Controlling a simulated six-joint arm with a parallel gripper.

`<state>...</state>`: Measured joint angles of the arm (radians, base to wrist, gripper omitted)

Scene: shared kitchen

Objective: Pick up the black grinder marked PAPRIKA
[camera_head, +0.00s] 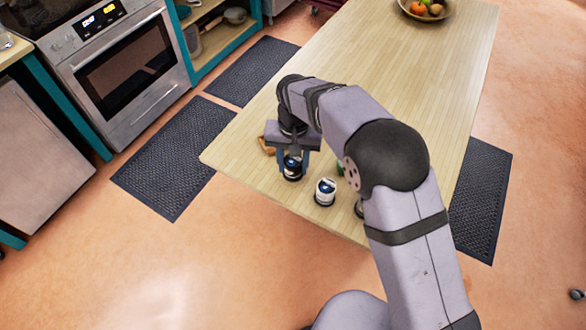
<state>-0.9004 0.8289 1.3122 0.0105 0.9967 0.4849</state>
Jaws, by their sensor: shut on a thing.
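My gripper (292,166) points down over the near left part of the wooden table (400,80). Its fingers are shut on a dark grinder (292,175) with a pale and blue label. The fingers hide much of this grinder, and the word on its label is too small to read. I cannot tell whether its base touches the table. A second grinder-like container (325,191), white with a blue band and a dark foot, stands upright just right of my gripper, apart from it.
A brown wooden item (266,145) lies left of my gripper, partly hidden. A green item (340,170) and another small container (359,208) show beside my arm, mostly hidden. A fruit bowl (428,16) sits at the table's far end. The table's middle is clear.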

